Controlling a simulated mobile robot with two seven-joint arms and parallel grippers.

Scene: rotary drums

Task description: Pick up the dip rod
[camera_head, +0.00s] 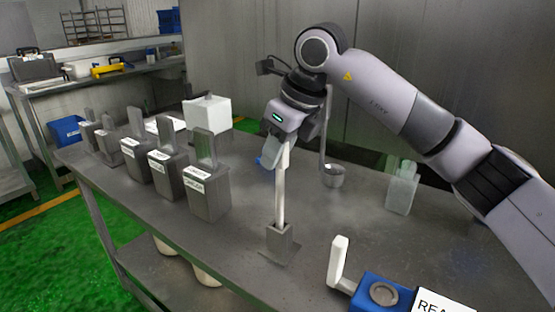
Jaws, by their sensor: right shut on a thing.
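The dip rod, a slim white upright rod (281,190), stands on the table (240,262) near the middle of the head view. Its lower end goes into a small grey square holder (281,243); how deep it sits is hidden. My right gripper (285,138) comes down from above and is shut on the top part of the rod. The rod's top end is hidden by the gripper. My left gripper is not in view.
Several grey labelled containers (207,193) stand in a row at the left. A white box (208,113) is behind them. A ladle (332,175) and a translucent bottle (402,190) stand right of the rod. A blue device (382,294) is at the front right.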

